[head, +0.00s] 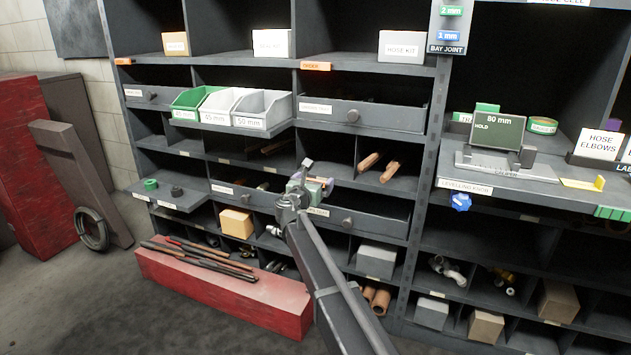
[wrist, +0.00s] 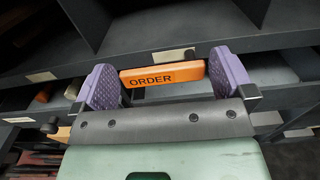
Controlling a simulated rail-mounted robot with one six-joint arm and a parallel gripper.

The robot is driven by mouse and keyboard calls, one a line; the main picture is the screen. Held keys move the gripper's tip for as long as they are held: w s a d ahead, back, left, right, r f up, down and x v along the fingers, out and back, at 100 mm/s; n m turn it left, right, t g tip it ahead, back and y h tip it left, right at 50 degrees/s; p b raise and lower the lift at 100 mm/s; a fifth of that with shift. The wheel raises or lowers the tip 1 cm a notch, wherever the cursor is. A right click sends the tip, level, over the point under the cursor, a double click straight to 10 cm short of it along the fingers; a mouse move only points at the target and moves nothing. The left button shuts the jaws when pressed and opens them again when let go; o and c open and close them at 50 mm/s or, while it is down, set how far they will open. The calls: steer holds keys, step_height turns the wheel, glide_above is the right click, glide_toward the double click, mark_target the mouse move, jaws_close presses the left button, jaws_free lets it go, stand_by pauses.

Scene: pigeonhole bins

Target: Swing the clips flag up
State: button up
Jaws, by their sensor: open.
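In the wrist view an orange flag marked ORDER (wrist: 162,74) lies between the two purple pads of my open gripper (wrist: 168,82), at a slight tilt. Its ends are close to the pads; I cannot tell whether they touch. In the head view my gripper (head: 318,185) is at the middle shelving, in front of a grey drawer (head: 370,228), and hides most of what is directly behind it. Two other orange flags show in the head view, one at the upper middle (head: 316,66) and one at the upper left (head: 124,61). No readable "clips" label shows.
Green, white and grey bins (head: 232,108) sit on a pulled-out shelf above left of my gripper. A grey drawer with a knob (head: 360,114) is above it. A red step (head: 225,290) with rods stands below left. Copper pieces (head: 380,165) lie in a pigeonhole at right.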

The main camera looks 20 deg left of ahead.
steer(key=shift+w, duration=0.9)
steer(key=c, duration=0.9)
steer(key=shift+d, duration=0.1)
steer(key=shift+c, duration=0.3)
